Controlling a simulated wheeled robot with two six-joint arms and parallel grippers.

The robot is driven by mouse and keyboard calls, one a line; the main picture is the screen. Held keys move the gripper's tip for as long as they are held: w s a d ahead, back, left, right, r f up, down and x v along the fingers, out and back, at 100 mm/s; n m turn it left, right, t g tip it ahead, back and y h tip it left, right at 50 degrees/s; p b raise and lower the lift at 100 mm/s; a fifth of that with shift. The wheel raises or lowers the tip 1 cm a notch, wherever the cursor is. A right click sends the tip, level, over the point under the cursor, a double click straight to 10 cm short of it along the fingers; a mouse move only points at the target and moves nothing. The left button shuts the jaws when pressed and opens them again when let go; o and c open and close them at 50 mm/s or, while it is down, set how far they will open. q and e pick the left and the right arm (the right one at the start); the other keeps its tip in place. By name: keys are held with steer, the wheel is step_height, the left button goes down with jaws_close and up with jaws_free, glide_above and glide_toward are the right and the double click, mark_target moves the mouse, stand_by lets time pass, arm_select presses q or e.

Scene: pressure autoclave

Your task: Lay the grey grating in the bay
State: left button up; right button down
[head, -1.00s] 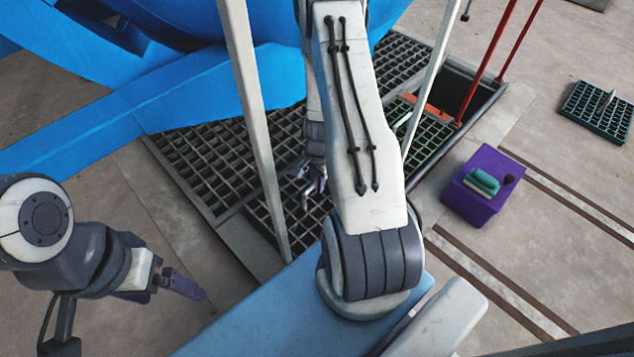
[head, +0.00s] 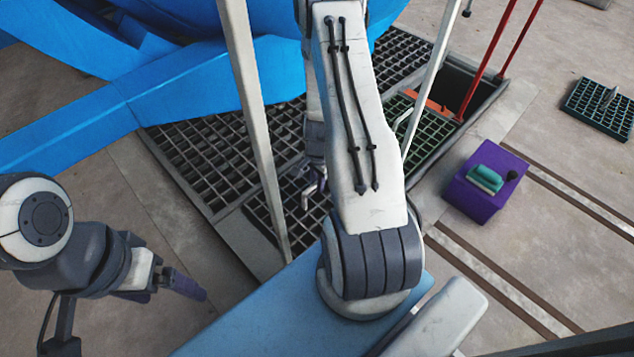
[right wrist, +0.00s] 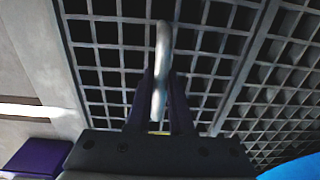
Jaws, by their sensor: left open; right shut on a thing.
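The grey grating (head: 262,216) lies within the dark floor frame, below my right arm; the arm and a pale post hide part of it. My right gripper (head: 314,188) is low over it. In the right wrist view the fingers are shut on a pale upright handle (right wrist: 162,55), with the grating's square mesh (right wrist: 105,55) behind. I cannot tell whether the grating rests fully flat in its bay. My left gripper (head: 176,296) is open and empty, low at the left, apart from the grating.
A second floor grating (head: 205,160) adjoins it. A green grating (head: 428,140) lies beside an open pit (head: 455,85) with red posts (head: 488,65). A purple box (head: 468,203) and a loose green grating (head: 590,110) stand right. Blue structure (head: 200,80) fills the upper left.

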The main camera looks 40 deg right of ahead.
steer(key=shift+f+b, duration=0.75)
steer(key=c, duration=0.7)
jaws_free()
step_height(320, 180, up, 11)
steer(key=p, duration=0.9)
steer(key=shift+s+f+p, duration=0.15)
steer(key=shift+f+p, duration=0.05)
steer(key=shift+p, duration=0.2)
steer(key=shift+f, duration=0.1)
